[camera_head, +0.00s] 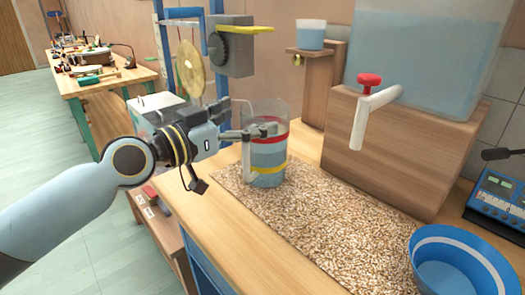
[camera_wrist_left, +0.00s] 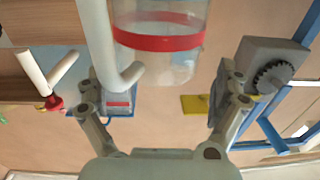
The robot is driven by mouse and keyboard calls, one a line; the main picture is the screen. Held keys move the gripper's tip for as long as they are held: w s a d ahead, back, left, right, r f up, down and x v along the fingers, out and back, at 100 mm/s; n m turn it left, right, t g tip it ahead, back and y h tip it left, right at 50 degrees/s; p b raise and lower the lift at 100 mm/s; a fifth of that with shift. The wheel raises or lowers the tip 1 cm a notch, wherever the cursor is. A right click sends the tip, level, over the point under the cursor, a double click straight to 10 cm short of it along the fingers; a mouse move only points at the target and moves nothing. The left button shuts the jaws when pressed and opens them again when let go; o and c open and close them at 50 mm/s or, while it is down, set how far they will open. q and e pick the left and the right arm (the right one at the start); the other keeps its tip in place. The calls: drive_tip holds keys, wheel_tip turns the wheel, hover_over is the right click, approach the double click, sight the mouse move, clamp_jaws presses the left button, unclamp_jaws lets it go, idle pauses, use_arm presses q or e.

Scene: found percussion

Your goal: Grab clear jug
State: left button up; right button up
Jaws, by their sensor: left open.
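The clear jug (camera_head: 267,155) stands upright on a speckled mat (camera_head: 330,225) on the wooden bench. It has a red band, a yellow band and a pale handle on its left side. In the left wrist view the jug (camera_wrist_left: 170,60) is at the top centre, with its handle (camera_wrist_left: 100,40) at its left. My left gripper (camera_head: 258,118) is at the jug's upper part, its fingers apart. In the left wrist view its fingers (camera_wrist_left: 163,88) spread to either side of the jug's lower picture edge. I cannot tell whether they touch it. My right gripper is not in view.
A large water tank (camera_head: 425,50) with a red-topped tap (camera_head: 372,100) stands on a wooden block behind right. A blue bowl (camera_head: 460,262) is at front right, below a blue device (camera_head: 497,200). A brass disc (camera_head: 190,68) and grey box (camera_head: 231,50) are close behind my left gripper.

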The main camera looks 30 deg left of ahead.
use_arm(q)
drive_tip(key=x, duration=0.4)
drive_tip(key=shift+w+d+r, duration=0.1)
drive_tip(key=shift+r, duration=0.05)
drive_tip(key=c, duration=1.3)
drive_tip(key=shift+c, duration=0.4)
drive_tip(key=shift+r, duration=0.2)
